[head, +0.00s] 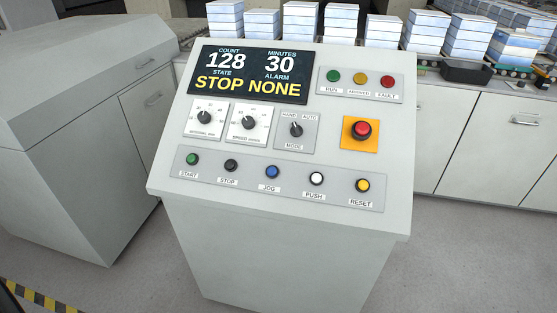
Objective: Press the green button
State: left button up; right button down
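The green button (192,159) is labelled START. It sits at the left end of the lower button row on the sloped top of a grey control console (280,222). To its right in the same row are a black STOP button (231,165), a blue JOG button (272,171), a white PUSH button (317,179) and a yellow RESET button (362,185). A round green RUN lamp (333,76) is at the upper right of the panel. The display (254,74) reads count 128, minutes 30, state STOP, alarm NONE. Neither of my grippers shows in the head view.
A red emergency-stop knob (362,129) on a yellow plate stands out from the panel. Two dials and a mode switch (296,129) are above the button row. A grey cabinet (75,130) stands at left. Stacked white-blue blocks (467,37) stand behind. Space directly above the panel is clear.

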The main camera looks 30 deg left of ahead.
aim_at(191, 158)
jog(key=u, duration=1.5)
jog(key=j+z, duration=0.25)
jog(key=j, duration=0.3)
jog(key=j+z, duration=0.3)
jog(key=j, duration=0.25)
jog(key=j+z, duration=0.25)
jog(key=j, duration=0.25)
jog(key=k+j+z, duration=0.3)
jog(key=j, duration=0.2)
jog(key=i, duration=0.1)
